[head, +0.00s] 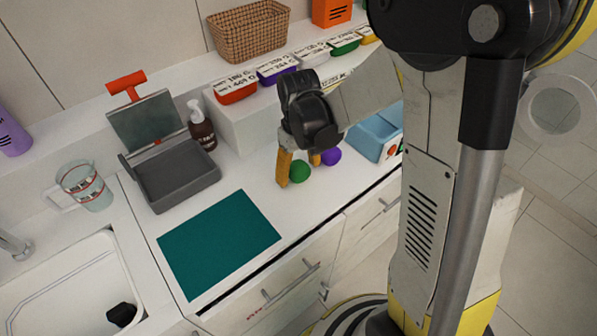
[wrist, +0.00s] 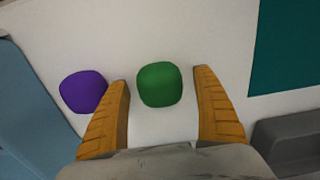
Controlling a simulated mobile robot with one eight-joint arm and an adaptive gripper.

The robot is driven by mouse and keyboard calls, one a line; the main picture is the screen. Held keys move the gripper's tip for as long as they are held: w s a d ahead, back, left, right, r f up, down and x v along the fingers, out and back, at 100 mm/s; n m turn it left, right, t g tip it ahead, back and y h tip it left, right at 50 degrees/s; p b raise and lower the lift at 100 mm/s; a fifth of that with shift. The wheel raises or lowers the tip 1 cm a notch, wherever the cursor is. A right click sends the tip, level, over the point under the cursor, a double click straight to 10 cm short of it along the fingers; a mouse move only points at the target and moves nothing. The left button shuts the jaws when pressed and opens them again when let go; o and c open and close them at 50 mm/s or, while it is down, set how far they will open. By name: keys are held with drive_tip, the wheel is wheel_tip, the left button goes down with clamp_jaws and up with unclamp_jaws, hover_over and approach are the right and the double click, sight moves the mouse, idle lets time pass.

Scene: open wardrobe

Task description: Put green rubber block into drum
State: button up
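The green rubber block (head: 299,171), rounded in shape, sits on the white counter; it also shows in the wrist view (wrist: 160,84). My gripper (head: 300,167) points down over the counter with its yellow fingers apart. In the wrist view the green block lies between the fingertips, with gaps on both sides and nothing gripped. I cannot tell the fingertips' exact height. No drum can be clearly made out; a pale round ring (head: 556,111) stands at the far right, partly behind my arm.
A purple rounded block (wrist: 84,91) lies just outside one finger. A light blue container (head: 374,137) stands beyond it. A teal mat (head: 218,243), a grey open box (head: 175,181), a pump bottle (head: 202,128) and a glass jug (head: 85,186) are on the counter, near a sink (head: 60,290).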

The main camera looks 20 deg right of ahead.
drive_tip(key=c, duration=1.3)
drive_tip(key=shift+o, duration=0.2)
